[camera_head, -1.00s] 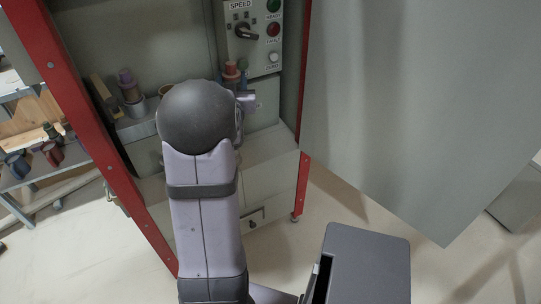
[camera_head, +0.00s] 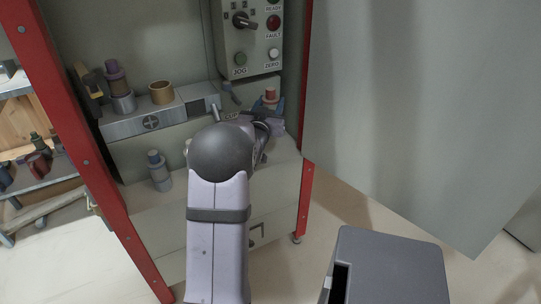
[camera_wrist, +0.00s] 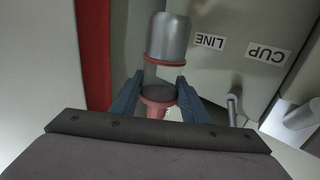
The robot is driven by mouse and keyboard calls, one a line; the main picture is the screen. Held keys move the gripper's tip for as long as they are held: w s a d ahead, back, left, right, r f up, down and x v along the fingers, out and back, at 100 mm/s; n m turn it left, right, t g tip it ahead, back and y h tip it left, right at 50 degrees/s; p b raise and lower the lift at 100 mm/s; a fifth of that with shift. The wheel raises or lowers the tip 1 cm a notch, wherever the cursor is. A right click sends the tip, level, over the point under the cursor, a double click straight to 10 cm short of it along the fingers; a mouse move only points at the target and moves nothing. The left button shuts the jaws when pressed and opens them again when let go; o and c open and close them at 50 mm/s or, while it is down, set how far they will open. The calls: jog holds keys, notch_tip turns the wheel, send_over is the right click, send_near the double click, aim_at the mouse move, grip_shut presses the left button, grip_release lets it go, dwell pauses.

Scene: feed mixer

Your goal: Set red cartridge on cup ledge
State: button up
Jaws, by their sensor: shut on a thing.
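The red cartridge (camera_head: 270,96) is held upright between the jaws of my gripper (camera_head: 272,108), at the right side of the cabinet below the control panel. In the wrist view, the fingers of my gripper (camera_wrist: 157,97) close on both sides of the red cartridge (camera_wrist: 157,108), whose dark round end faces the camera. A metal cup with a red rim (camera_wrist: 168,38) is just beyond the fingertips there. A "CUP" label (camera_wrist: 267,53) and a "LINE" label show upside down beside it. My arm hides part of the area below; I cannot tell which surface is the cup ledge.
A purple cartridge (camera_head: 113,75) stands in a metal cup at the shelf's left, beside a brass ring (camera_head: 161,92). A grey-blue cartridge (camera_head: 159,172) stands on the lower shelf. The control panel (camera_head: 248,45) is above my gripper. A large grey door (camera_head: 400,110) stands at right.

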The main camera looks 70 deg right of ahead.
jog(key=shift+f+b, duration=1.25)
jog(key=shift+f, duration=3.7)
jog(key=shift+f, duration=0.15)
jog(key=o, duration=1.2)
jog(key=a, duration=0.4)
jog(key=a+p, duration=0.1)
jog(key=a, duration=0.3)
jog(key=s+a, duration=0.1)
jog(key=a, duration=0.3)
